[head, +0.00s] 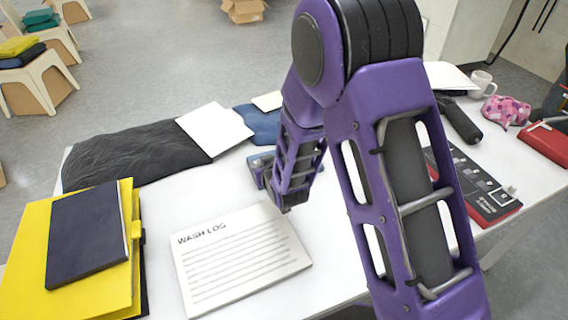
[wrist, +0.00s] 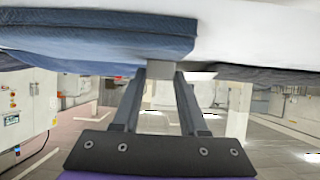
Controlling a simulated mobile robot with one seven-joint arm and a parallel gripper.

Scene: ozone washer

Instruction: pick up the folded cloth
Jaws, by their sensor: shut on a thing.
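My gripper (head: 262,172) is low over the white table, near its middle, partly hidden behind my own arm. It is shut on the folded cloth, a blue-grey piece (head: 261,158) of which shows by the jaws in the head view. In the wrist view the cloth (wrist: 100,38) is a thick blue layered slab across the upper left, and the fingertips (wrist: 161,72) meet at its edge. How much cloth is between the fingers is hidden. I cannot tell whether it is clear of the table.
A wash log board (head: 240,262) lies in front of my gripper. A dark crumpled cloth (head: 135,153), a white sheet (head: 214,130) and a blue cloth (head: 258,125) lie behind. Yellow folders (head: 30,245) with a navy book (head: 88,235) are left; a black-red panel (head: 480,190) is right.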

